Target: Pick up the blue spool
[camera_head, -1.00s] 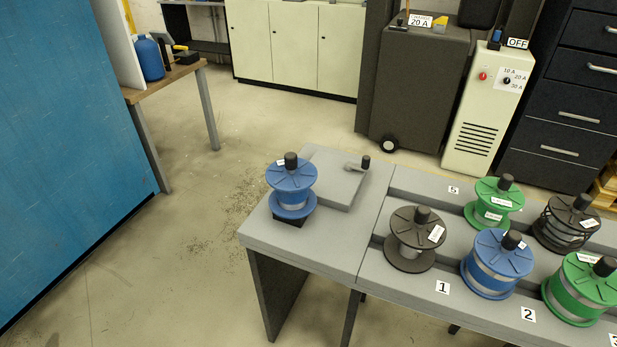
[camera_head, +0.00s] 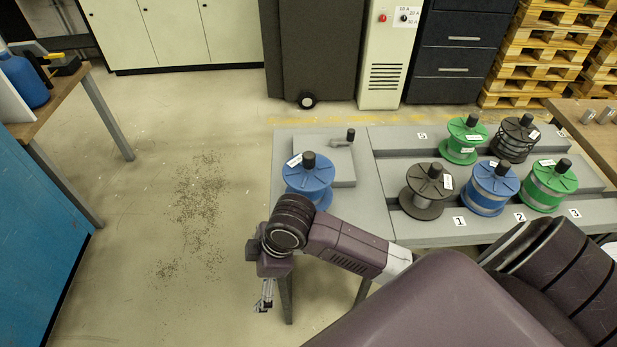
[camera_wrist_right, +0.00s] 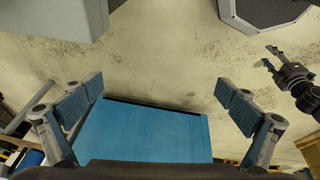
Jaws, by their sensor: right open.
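A blue spool (camera_head: 308,180) with a black knob stands upright on the left part of the grey table (camera_head: 375,225). A second blue spool (camera_head: 490,188) stands in the row by label 2. My right gripper (camera_head: 265,295) hangs past the table's front left corner, in front of and below the first spool and apart from it. In the right wrist view my right gripper (camera_wrist_right: 160,88) has its fingers spread with nothing between them. Another gripper (camera_wrist_right: 268,57), apparently my left, shows small at that view's right; its jaw state is unclear.
A dark spool (camera_head: 427,190), green spools (camera_head: 550,185) and a black spool (camera_head: 514,138) stand on the table's right part. A flat grey block with a small handle (camera_head: 343,140) is behind the first blue spool.

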